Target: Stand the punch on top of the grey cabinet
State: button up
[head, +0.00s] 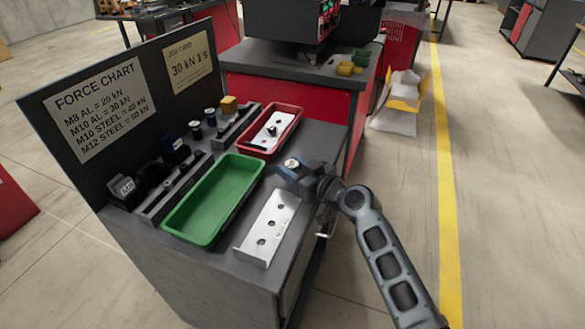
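The grey cabinet (228,262) stands in the middle, with a dark grey top. My gripper (291,168) is low over the right side of its top, between the red tray and the metal plate. A small round silver piece (291,162) shows at the fingers. I cannot tell whether it is held, or whether it is the punch. Two small dark cylinders with pale tops, one on the left (196,129) and one on the right (210,117), stand upright near the back panel. A small dark piece (271,130) is on a metal plate in the red tray.
A green tray (170,228), a red tray (296,112) and a flat metal plate with holes (267,229) lie on top. Slotted rails (181,185), dark blocks and a yellow block (228,103) fill the back. A chart panel (100,108) rises behind. Free room is narrow.

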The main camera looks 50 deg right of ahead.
jog(key=o, duration=0.4)
jog(key=shift+s+r, duration=0.1)
jog(key=shift+r, duration=0.1)
jog(key=b+v, duration=0.2)
jog(key=v, duration=0.9)
jog(key=shift+s, duration=0.4)
jog(key=s+a+f+g, duration=0.2)
jog(key=s+a+f, duration=0.2)
jog(key=s+a, duration=0.85)
jog(key=s+a+r+y, duration=0.1)
jog(key=s+a+r, duration=0.3)
jog(key=s, duration=0.2)
jog(key=s+a+r+n+t+y, duration=0.1)
jog(key=s+a+r, duration=0.2)
jog(key=s, duration=0.4)
jog(key=shift+s+a+r, duration=0.35)
jog(key=shift+r, duration=0.25)
